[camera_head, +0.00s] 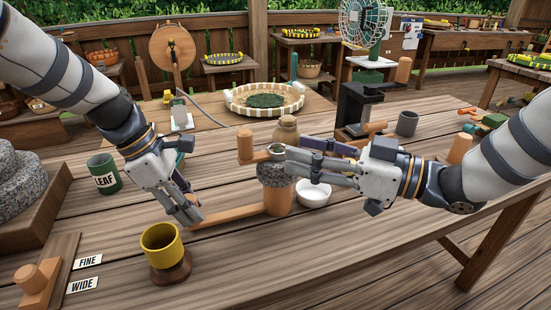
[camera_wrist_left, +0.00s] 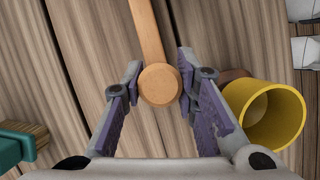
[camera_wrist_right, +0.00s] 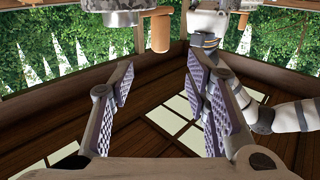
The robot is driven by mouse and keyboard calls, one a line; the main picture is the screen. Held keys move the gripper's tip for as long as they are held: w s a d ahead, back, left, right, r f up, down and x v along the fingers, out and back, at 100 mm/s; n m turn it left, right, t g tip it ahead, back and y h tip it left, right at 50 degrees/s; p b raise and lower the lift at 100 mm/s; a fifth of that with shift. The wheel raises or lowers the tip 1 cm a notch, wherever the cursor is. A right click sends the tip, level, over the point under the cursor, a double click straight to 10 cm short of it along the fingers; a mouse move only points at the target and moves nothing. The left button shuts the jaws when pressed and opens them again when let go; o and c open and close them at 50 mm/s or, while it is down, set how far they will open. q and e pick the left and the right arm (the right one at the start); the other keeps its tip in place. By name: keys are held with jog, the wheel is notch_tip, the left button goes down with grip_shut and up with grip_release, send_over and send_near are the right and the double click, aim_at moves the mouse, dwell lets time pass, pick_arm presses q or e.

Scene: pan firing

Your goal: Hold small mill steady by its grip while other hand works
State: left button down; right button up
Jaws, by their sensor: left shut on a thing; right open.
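The small mill (camera_head: 275,174) stands on the table, a grey stone body on a wooden base. Its wooden grip (camera_head: 238,214) reaches left from the base, low over the table. My left gripper (camera_head: 190,213) is shut on the grip's outer end. In the left wrist view the grip's round end (camera_wrist_left: 159,84) sits between the fingers. A wooden crank with an upright knob (camera_head: 245,146) tops the mill and points left. My right gripper (camera_head: 292,164) is open beside the mill's top, partly hiding it. In the right wrist view a wooden peg (camera_wrist_right: 160,32) hangs beyond the open fingers.
A yellow cup (camera_head: 161,240) stands close to my left gripper. A white bowl (camera_head: 314,195) is right of the mill, and a corked jar (camera_head: 287,131) is behind it. A LEAF tin (camera_head: 104,174) and stone blocks stand left. The front right tabletop is clear.

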aim_at(251, 140)
jog(key=x, duration=1.2)
jog(key=shift+d, duration=0.1)
grip_shut()
